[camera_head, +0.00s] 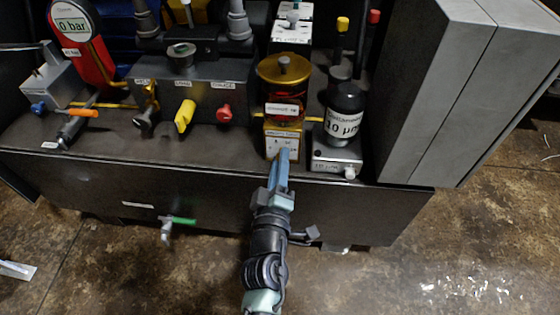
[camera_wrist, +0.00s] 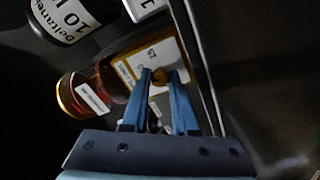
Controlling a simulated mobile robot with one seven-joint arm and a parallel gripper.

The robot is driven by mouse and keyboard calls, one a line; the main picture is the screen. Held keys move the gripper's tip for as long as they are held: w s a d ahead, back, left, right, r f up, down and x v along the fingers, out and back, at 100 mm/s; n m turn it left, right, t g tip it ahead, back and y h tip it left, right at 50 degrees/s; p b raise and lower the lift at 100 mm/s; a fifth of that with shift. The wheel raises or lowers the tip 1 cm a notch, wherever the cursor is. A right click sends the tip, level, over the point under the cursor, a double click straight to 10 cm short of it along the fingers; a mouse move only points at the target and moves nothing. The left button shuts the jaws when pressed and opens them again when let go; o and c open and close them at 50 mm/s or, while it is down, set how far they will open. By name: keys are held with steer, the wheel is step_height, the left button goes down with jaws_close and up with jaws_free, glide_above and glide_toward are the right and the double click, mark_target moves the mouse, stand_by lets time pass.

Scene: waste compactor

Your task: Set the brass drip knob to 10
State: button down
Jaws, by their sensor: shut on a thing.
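The brass-topped lubricator (camera_head: 284,68) with an amber bowl stands on the dark cabinet, right of centre. In the wrist view the amber bowl (camera_wrist: 108,82) and the scale plate (camera_wrist: 168,52) lie tilted. The small brass knob (camera_wrist: 160,77) shows at the tips of my blue fingers. My gripper (camera_wrist: 161,76) is shut on it. In the head view my gripper (camera_head: 284,154) reaches up to the front of the block and hides the knob; its setting cannot be read.
A black-bodied filter (camera_head: 344,112) marked 10 µm stands close on the right, and a large grey box (camera_head: 440,80) beyond it. On the left are a grey manifold with a yellow handle (camera_head: 185,115) and a red knob (camera_head: 224,113). Space in front of the cabinet is open.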

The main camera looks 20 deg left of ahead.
steer(key=c, duration=0.7)
jaws_free()
steer(key=p+v, duration=0.1)
steer(key=v, duration=1.2)
steer(key=shift+w+r+p, duration=0.1)
steer(key=shift+r+p, duration=0.05)
steer(key=shift+p, duration=0.15)
